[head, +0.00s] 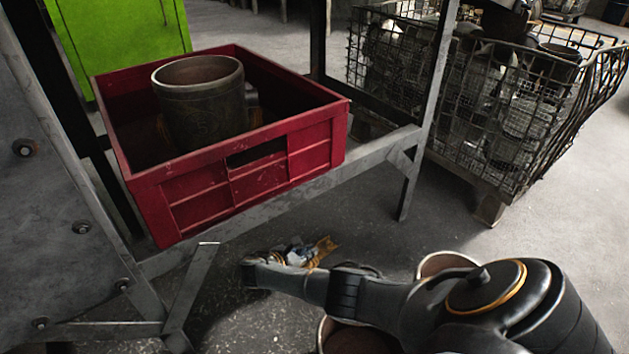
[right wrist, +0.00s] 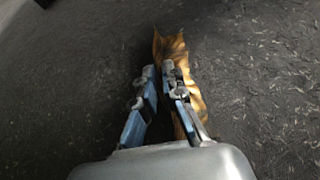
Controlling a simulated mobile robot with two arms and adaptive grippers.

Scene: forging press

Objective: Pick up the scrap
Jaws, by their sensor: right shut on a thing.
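The scrap is a crumpled orange-brown piece (head: 324,248) low over the dark floor, in front of the red crate's stand. In the right wrist view the scrap (right wrist: 190,88) lies along the right finger and sticks out past the fingertips. My right gripper (head: 300,252) reaches in from the lower right and is shut on the scrap. In the right wrist view its two fingers (right wrist: 160,72) are close together at the tips, and part of the scrap is hidden behind them. I cannot tell whether the scrap touches the floor. My left gripper is not in view.
A red crate (head: 255,172) holding a dark metal cylinder (head: 203,112) sits on a grey metal frame (head: 365,155) above and left of my right gripper. A wire basket (head: 480,130) full of metal parts stands at the back right. Floor at the right is clear.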

